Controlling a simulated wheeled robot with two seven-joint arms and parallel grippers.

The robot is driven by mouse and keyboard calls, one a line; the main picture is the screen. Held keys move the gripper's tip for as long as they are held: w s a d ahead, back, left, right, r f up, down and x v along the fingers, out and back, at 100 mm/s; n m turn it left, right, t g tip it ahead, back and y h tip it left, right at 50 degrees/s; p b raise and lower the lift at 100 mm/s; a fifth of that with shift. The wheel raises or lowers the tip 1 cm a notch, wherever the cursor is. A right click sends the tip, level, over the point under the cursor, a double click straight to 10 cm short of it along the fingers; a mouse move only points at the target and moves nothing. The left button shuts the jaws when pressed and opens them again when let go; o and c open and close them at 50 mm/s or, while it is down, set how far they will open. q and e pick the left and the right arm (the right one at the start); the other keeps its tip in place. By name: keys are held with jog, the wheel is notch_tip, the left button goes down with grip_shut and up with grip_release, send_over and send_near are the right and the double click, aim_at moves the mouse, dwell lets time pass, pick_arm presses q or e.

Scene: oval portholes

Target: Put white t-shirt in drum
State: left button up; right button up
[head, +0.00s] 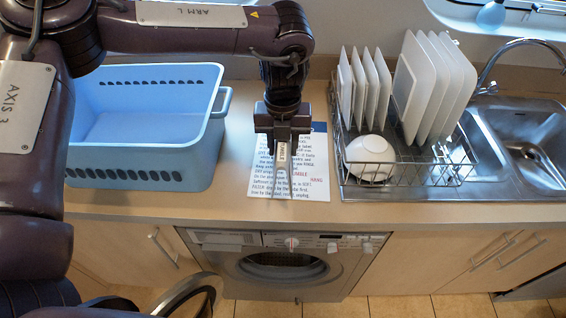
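No white t-shirt shows in the head view. The front-loading washing machine (225,239) is under the counter, and its dark round drum opening (285,264) shows in part below the control panel. A curved grey and dark ring piece (192,292) stands out at its lower left; it may be the door swung open, but I cannot tell for sure. My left gripper (283,190) points down over the counter, in front of a printed sheet. I see no cloth at it, and its finger gap is unclear. My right gripper is out of view.
A blue basket (140,160) stands on the left of the counter; its visible inside looks empty. The printed sheet (315,180) lies mid-counter. A wire rack (400,175) with white plates and a bowl (370,157) stands right, beside a steel sink (530,140).

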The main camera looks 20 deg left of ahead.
pick_arm(q)
notch_tip(320, 180, down, 6)
jog(key=shift+f+p, duration=0.25)
jog(key=shift+p, duration=0.45)
jog(key=shift+w+f, duration=0.1)
jog(key=shift+f, duration=0.3)
jog(key=o, duration=1.1)
jog(key=shift+f, duration=0.1)
jog(key=shift+c, duration=0.2)
notch_tip(320, 180, up, 12)
jog(key=b, duration=0.2)
jog(key=shift+r+b, duration=0.2)
jog(key=shift+b, duration=0.15)
